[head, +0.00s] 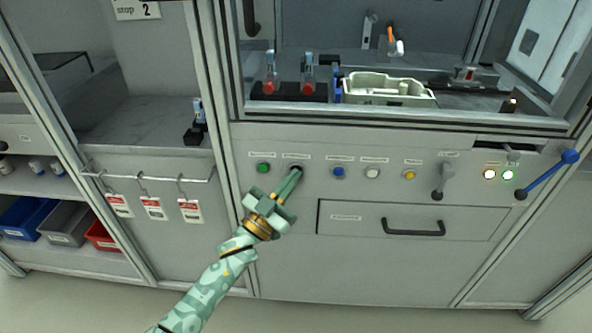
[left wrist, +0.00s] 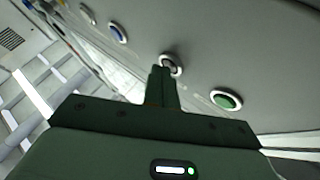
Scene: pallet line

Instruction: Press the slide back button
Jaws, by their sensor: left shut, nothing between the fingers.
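A row of round buttons with small labels, too small to read, runs along the grey panel (head: 280,215). From the left are a green button (head: 263,168), a dark button with a pale ring, a blue button (head: 338,172), a white button (head: 372,173) and a yellow button (head: 410,175). My left gripper (head: 296,173) is shut and empty, its fingertips at the dark button and hiding most of it. In the left wrist view the fingertips (left wrist: 161,70) overlap the ring of this dark button (left wrist: 172,64); I cannot tell whether they touch or press it. My right gripper is not in view.
A drawer with a black handle (head: 413,230) lies below the buttons. Above is a bay with a pale tray (head: 388,101). Tags hang from a rail (head: 150,178) at left.

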